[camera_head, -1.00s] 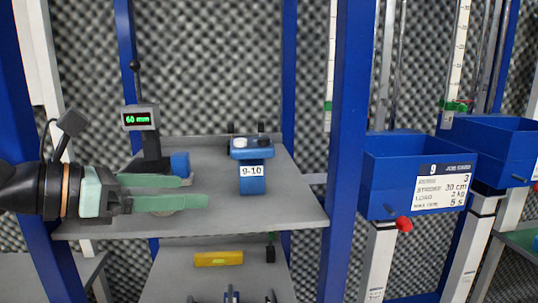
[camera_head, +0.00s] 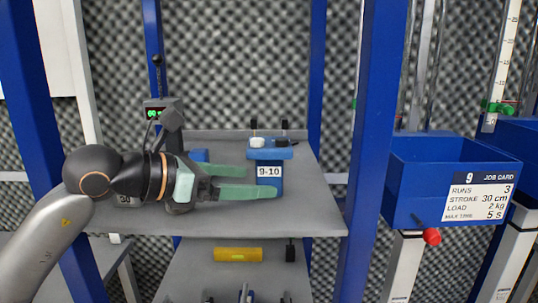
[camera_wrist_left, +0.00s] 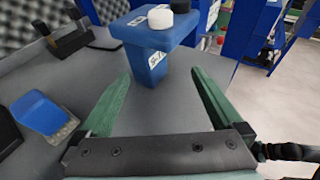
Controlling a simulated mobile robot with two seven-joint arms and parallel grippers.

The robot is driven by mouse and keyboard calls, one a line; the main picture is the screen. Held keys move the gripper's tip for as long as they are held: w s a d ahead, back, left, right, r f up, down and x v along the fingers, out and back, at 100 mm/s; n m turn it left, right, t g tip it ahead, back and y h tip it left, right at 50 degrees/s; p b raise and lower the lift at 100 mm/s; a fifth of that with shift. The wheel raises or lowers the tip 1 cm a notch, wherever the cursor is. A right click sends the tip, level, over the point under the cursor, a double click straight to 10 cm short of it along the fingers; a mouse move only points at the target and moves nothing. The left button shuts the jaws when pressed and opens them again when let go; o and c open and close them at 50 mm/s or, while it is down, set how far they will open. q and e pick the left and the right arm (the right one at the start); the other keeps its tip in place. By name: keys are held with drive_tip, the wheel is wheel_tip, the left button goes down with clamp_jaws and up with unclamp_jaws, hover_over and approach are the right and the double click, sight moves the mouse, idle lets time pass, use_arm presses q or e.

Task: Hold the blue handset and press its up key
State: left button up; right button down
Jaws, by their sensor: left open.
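In the left wrist view, the handset (camera_wrist_left: 150,63) stands ahead, between the lines of the two fingers. My left gripper (camera_head: 262,181) is open and empty, its green fingers pointing right at the handset's stem. The nearer fingertip overlaps the stem's lower part in the head view. In the wrist view the fingertips (camera_wrist_left: 161,74) lie either side of the stem. My right gripper is not in view.
A dark stand with a green display (camera_head: 157,113) is behind my left wrist. Another blue object (camera_wrist_left: 40,112) lies left of the fingers. A blue bin with a job card (camera_head: 440,165) is beyond the blue post (camera_head: 372,150). A yellow block (camera_head: 238,254) lies on the lower shelf.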

sight(270, 182)
use_arm(q)
drive_tip(key=shift+x, duration=2.05)
drive_tip(key=shift+c, duration=0.2)
clamp_jaws()
drive_tip(key=shift+o, duration=0.2)
unclamp_jaws()
